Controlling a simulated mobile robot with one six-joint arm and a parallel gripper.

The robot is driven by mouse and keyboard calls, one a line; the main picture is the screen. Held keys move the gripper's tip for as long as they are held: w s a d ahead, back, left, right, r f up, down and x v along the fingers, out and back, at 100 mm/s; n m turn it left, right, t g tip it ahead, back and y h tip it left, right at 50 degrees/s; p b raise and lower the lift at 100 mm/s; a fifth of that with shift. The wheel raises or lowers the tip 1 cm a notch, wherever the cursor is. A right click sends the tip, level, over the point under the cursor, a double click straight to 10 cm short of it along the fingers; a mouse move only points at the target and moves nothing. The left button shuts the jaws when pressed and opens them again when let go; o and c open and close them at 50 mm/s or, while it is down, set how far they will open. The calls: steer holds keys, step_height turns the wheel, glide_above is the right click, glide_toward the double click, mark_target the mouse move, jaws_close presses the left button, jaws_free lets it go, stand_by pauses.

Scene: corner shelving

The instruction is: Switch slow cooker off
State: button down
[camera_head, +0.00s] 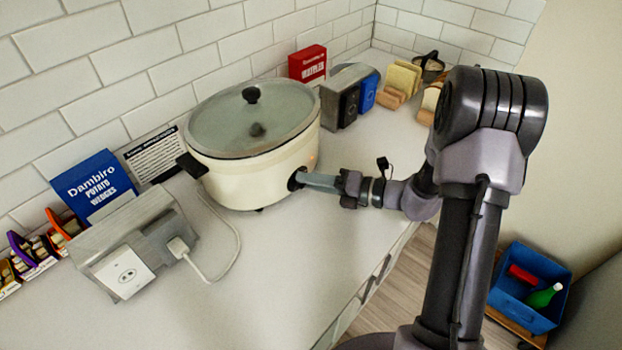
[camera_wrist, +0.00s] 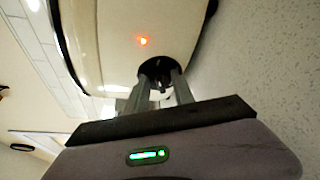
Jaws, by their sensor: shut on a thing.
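The slow cooker (camera_head: 240,182) is a cream oval pot with a glass lid (camera_head: 252,112) and a black lid knob. It stands on the counter against the tiled wall. Its black dial (camera_head: 296,179) is on the front right side. My gripper (camera_head: 304,180) reaches in from the right and is shut on the dial. In the wrist view the fingers (camera_wrist: 158,92) are on either side of the black dial (camera_wrist: 157,71), partly covering it. An orange-red light (camera_wrist: 142,41) glows on the cooker body near the dial.
A white outlet box (camera_head: 125,272) with a plugged-in cord stands front left. A blue potato wedges box (camera_head: 92,184) and a red box (camera_head: 308,65) stand by the wall. Bread slices (camera_head: 402,80) are at the back. A blue bin (camera_head: 530,288) stands below the counter at right.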

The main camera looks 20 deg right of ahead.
steer(key=shift+a+r+n+h+p, duration=0.1)
steer(key=shift+r+n+h+p, duration=0.15)
steer(key=shift+n+h+p, duration=0.55)
steer(key=n+h, duration=0.1)
steer(key=n, duration=0.2)
steer(key=shift+s+a+b, duration=0.1)
steer(key=shift+b, duration=0.3)
steer(key=shift+s+a+f+n+t+h+b, duration=0.1)
steer(key=shift+n+t+h+b, duration=0.15)
steer(key=shift+n+h+b, duration=0.25)
steer(key=shift+a+n+t+h+b, duration=0.1)
steer(key=shift+n+t+h+b, duration=0.2)
steer(key=shift+n+b, duration=0.35)
steer(key=shift+s+n+t+h+b, duration=0.1)
steer(key=shift+n+t+h+b, duration=0.4)
steer(key=shift+n+b, duration=0.7)
steer(key=shift+r+b, duration=0.2)
steer(key=shift+b, duration=0.15)
steer(key=c, duration=1.1)
jaws_free()
steer(key=shift+o, duration=0.2)
steer(key=shift+h, duration=0.3)
